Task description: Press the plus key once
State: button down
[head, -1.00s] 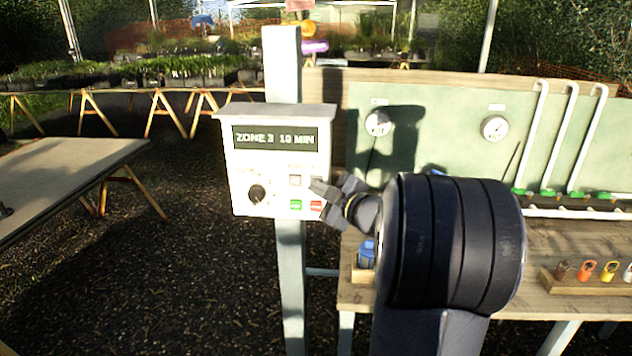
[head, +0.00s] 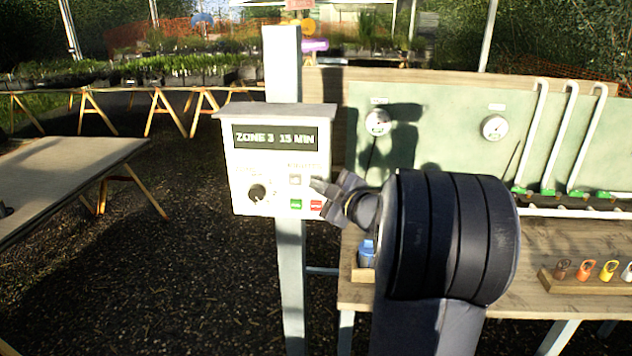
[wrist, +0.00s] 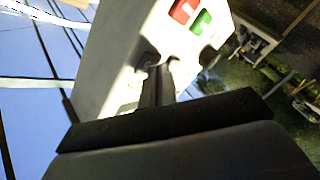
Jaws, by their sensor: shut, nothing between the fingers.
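A white control box (head: 250,178) on a post carries a display (head: 276,137) reading ZONE 3 15 MIN. Below it are a pale grey key (head: 295,180), a green key (head: 296,204), a red key (head: 316,205) and a black knob (head: 257,192). My gripper (head: 315,184) is shut and empty, its tips at the panel just right of the grey key. They cover that spot, and I see no plus mark. In the wrist view the shut fingers (wrist: 158,75) reach the box face, near the red key (wrist: 183,10) and green key (wrist: 202,21). I cannot tell whether they touch it.
A wooden bench (head: 440,290) with a green back panel, gauges and white pipes stands to the right. A blue-capped bottle (head: 366,255) sits at its left end. A grey table (head: 60,180) stands at the left, with open gravel between.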

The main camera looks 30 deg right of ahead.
dwell(0.4)
jog(key=shift+s+a, duration=0.4)
jog(key=shift+s, duration=0.2)
jog(key=s+a, duration=0.2)
jog(key=s, duration=0.2)
jog(key=shift+s+a, duration=0.1)
jog(key=shift+a, duration=0.3)
dwell(0.4)
jog(key=shift+s+a+b, duration=0.3)
jog(key=shift+s+a, duration=0.25)
jog(key=shift+s, duration=0.25)
jog(key=shift+s+a+b, duration=0.25)
jog(key=shift+s+a, duration=0.3)
jog(key=shift+s, duration=0.25)
